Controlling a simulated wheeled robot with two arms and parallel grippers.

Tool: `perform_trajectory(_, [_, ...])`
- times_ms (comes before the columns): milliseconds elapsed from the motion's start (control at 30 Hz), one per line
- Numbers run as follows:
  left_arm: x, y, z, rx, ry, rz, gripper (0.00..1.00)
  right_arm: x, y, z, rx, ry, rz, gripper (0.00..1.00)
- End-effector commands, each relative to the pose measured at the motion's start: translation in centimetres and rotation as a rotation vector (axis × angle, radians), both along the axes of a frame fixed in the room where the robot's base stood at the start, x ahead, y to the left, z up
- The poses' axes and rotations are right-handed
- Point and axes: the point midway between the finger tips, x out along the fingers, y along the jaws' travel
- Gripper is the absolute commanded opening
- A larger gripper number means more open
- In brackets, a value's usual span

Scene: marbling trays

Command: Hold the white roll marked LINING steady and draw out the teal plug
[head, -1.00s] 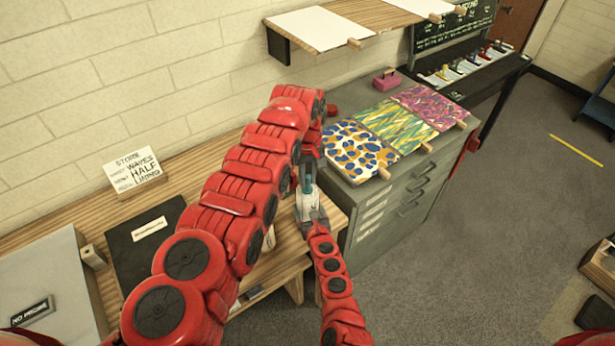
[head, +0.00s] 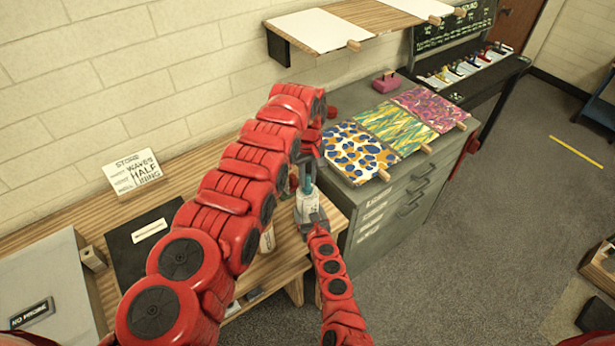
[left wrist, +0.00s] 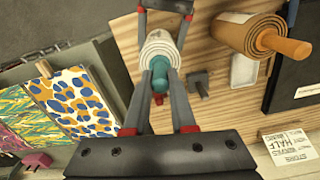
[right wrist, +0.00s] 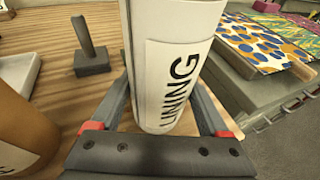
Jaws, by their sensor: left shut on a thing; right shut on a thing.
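The white roll marked LINING (right wrist: 175,65) stands upright on the wooden bench; it also shows in the head view (head: 307,207). My right gripper (right wrist: 165,110) is shut around the roll, a finger on each side. In the left wrist view the roll's spiral top end (left wrist: 160,45) faces the camera. The teal plug (left wrist: 160,75) stands at the middle of that end. My left gripper (left wrist: 159,88) is shut on the plug from above; in the head view (head: 308,175) it sits directly over the roll. How deep the plug reaches into the roll is hidden.
A brown roll (left wrist: 240,38) with an orange core stands on the bench nearby. A small grey post (left wrist: 198,82) stands close to the white roll. A grey drawer cabinet (head: 385,215) with patterned sheets stands right of the bench. A shelf (head: 385,15) hangs above.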

Motion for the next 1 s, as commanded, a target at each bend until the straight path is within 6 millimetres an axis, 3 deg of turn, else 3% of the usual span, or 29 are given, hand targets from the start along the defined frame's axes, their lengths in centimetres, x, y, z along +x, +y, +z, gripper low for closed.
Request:
perform_trajectory(700, [0.0, 0.0, 3.1, 0.000, 0.000, -0.001, 0.00, 0.0, 0.0, 0.0, 0.000, 0.001, 0.001, 0.12])
perform_trajectory(1000, [-0.1, -0.1, 3.3, 0.000, 0.001, 0.000, 0.00, 0.0, 0.1, 0.0, 0.000, 0.001, 0.001, 0.12])
